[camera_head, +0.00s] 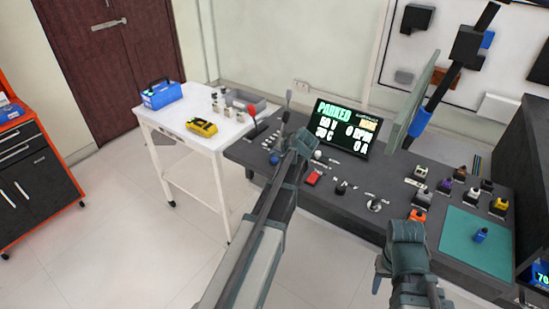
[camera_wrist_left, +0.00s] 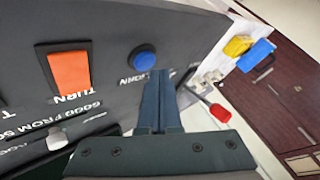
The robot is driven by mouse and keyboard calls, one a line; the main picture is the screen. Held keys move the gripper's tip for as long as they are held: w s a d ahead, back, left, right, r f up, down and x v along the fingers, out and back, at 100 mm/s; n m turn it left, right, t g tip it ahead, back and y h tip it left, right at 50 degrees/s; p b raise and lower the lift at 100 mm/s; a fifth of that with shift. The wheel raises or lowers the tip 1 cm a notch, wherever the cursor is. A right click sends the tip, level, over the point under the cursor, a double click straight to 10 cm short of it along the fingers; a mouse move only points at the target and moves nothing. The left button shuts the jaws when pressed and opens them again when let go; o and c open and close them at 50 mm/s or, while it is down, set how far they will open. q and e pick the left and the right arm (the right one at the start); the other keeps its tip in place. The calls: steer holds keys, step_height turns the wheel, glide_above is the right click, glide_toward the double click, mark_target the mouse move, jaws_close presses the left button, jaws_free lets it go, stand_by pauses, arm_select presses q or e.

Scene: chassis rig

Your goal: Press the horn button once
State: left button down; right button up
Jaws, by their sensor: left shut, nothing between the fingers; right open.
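The horn button is a round blue cap (camera_wrist_left: 142,59) on the dark console, with the printed word HORN beside it in the left wrist view. In the head view it shows as a small blue dot (camera_head: 274,159) just left of my left gripper (camera_head: 296,148). In the left wrist view, my left gripper (camera_wrist_left: 160,78) has its two fingers together with nothing between them. Their tips appear just beside the button in that picture; I cannot tell whether they touch it. My right gripper (camera_head: 408,265) is open at the lower right, away from the button.
An orange rocker switch (camera_wrist_left: 69,73) marked TURN sits beside the horn button. A red-knobbed lever (camera_wrist_left: 220,113) stands on the other side. The console also has a lit display (camera_head: 343,128), a red button (camera_head: 313,177) and a teal mat (camera_head: 470,255). A white cart (camera_head: 180,143) stands left.

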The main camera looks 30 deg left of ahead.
mark_target(276, 161)
arm_select(q)
steer(key=shift+r, duration=0.2)
step_height(276, 161, up, 5)
steer(key=p, duration=0.5)
steer(key=shift+f, duration=0.1)
stand_by(0.8)
steer(key=s+d+f+m+g+h, duration=0.1)
steer(key=s+d+m+h, duration=0.1)
steer(key=s+d, duration=0.7)
steer(key=s+d+f+m+g+h+p, duration=0.1)
steer(key=s+d+f+m+g+h, duration=0.1)
steer(key=s+d, duration=0.6)
steer(key=s+d+f+m+g+h+p, duration=0.1)
steer(key=s+d, duration=0.8)
steer(key=d, duration=1)
steer(key=shift+s+f+m+g+h, duration=0.25)
steer(key=shift+s+m+g+h, duration=0.05)
steer(key=shift+m+h, duration=0.65)
steer(key=shift+d, duration=0.1)
